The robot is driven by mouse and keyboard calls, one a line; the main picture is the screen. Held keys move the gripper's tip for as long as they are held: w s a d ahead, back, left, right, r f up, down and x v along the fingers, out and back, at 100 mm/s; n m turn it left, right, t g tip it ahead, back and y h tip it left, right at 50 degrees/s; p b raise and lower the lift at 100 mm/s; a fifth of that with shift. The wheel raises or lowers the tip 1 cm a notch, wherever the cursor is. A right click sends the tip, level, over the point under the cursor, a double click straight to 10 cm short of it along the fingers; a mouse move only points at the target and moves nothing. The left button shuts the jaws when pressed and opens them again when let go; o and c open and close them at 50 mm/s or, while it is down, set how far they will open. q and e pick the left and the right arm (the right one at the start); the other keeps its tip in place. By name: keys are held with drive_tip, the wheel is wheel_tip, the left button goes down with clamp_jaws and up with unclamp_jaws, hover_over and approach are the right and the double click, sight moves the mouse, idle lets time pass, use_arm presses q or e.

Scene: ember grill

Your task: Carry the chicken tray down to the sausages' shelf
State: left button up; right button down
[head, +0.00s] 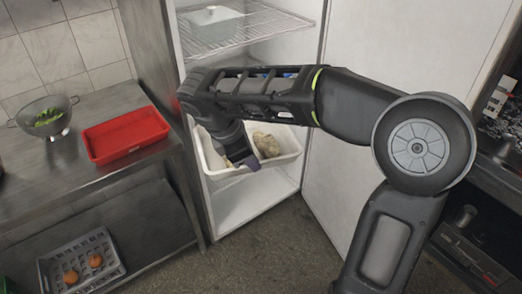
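A white tray (288,155) with pale chicken pieces (267,145) in it is at the opening of the fridge, above the fridge floor. My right arm reaches across from the right, and its gripper (245,161) points down at the tray's front side. The fingertips are small and partly hidden, so I cannot tell whether they are closed on the rim. My arm covers the middle of the fridge, and I cannot tell what supports the tray. No sausages are clearly visible. My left gripper is out of view.
The upper wire shelf (270,22) holds a pale lidded container (211,22). The white fridge floor (250,200) looks bare. The door stands open at right. On the steel counter at left are a red tray (125,135) and a colander (48,117); a grey crate (82,262) sits below.

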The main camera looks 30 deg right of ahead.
drive_tip(key=w+a+f+m+g, duration=0.1)
drive_tip(key=w+a+f+m, duration=0.2)
drive_tip(key=a+f, duration=0.7)
wheel_tip(320, 180, down, 4)
drive_tip(key=shift+w+r+g, duration=0.1)
drive_tip(key=shift+w+g, duration=0.2)
drive_tip(key=shift+w, duration=0.3)
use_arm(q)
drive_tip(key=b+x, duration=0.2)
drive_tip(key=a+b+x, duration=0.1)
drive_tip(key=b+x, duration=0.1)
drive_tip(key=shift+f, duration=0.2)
use_arm(e)
wheel_tip(320, 180, down, 4)
drive_tip(key=shift+w+d+f, duration=0.1)
drive_tip(key=shift+w+d, duration=0.05)
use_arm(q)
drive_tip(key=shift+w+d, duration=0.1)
